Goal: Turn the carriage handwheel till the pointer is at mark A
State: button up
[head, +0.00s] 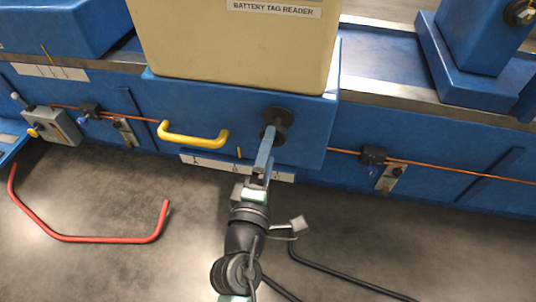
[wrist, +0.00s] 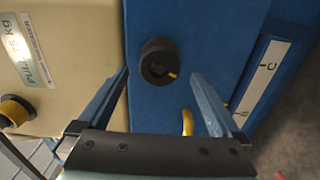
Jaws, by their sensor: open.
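The black round handwheel (head: 283,118) sits on the front of the blue carriage (head: 305,150). In the wrist view the handwheel (wrist: 158,55) faces me, with a small orange mark on its face. My gripper (head: 268,136) is open in front of it; in the wrist view the wheel lies just beyond and between the two fingertips (wrist: 160,75). I cannot tell whether they touch it. The yellow pointer (head: 239,152) stands above the white scale strip (head: 215,165), partly hidden by my gripper. In the wrist view the strip (wrist: 264,75) shows letters C and B; mark A is not readable.
A yellow handle (head: 190,136) sticks out left of the wheel. A beige box (head: 235,45) stands on the carriage. An orange rod (head: 450,169) with clamps (head: 373,155) runs along the blue bed. A red bent bar (head: 100,239) is at lower left, over grey floor.

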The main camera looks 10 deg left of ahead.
jog(key=w, duration=0.3)
jog(key=shift+w, duration=0.3)
dwell(0.4)
jog(key=c, duration=1.5)
jog(key=shift+a+n, duration=0.15)
jog(key=shift+n, duration=0.15)
